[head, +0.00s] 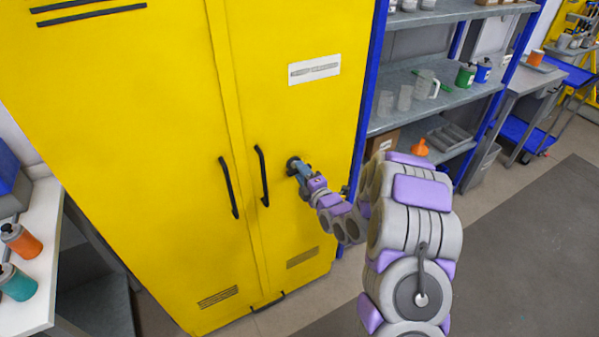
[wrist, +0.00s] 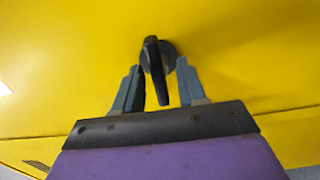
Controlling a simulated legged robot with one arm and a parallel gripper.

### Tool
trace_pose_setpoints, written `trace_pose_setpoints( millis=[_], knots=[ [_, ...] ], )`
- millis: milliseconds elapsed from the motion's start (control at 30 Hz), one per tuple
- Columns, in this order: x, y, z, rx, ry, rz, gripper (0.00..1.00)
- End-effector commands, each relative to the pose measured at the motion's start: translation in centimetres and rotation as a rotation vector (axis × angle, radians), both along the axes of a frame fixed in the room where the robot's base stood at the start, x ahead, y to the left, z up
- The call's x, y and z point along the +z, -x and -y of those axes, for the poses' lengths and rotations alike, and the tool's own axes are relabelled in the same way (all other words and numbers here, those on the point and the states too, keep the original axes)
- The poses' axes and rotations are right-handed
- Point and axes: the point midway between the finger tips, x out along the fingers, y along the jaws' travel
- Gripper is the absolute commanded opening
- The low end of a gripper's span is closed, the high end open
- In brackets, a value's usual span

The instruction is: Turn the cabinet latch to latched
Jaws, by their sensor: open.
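The yellow cabinet (head: 130,130) fills the left and middle of the head view, with both doors shut and two black door handles (head: 262,176). The black latch (wrist: 155,70) is on the cabinet's right door. In the wrist view it is a lever on a round base, pointing down and toward my gripper. My gripper (wrist: 160,78) is open at the latch, with one grey-blue finger on each side of the lever. The lever looks closer to the left finger; I cannot tell if they touch. In the head view my gripper (head: 301,172) partly hides the latch (head: 292,165).
Grey shelves with blue posts (head: 430,95) stand right of the cabinet, holding cups, a jug and an orange funnel (head: 420,147). A white bench (head: 35,280) with bottles is at the left. The floor (head: 520,240) at the right is clear.

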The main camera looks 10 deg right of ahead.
Motion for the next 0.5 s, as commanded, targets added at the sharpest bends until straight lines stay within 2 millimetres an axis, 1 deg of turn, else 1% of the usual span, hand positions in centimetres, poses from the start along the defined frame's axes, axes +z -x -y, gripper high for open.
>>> trace_pose_setpoints(
  millis=[100,200,500],
  knots=[
    [0.1,-1.1,-0.3,0.0,0.0,0.005,0.4],
    [0.1,-1.4,-0.4,-0.001,0.0,0.004,0.4],
    [0.0,-1.6,-0.4,-0.001,0.001,0.001,0.4]
  ],
)
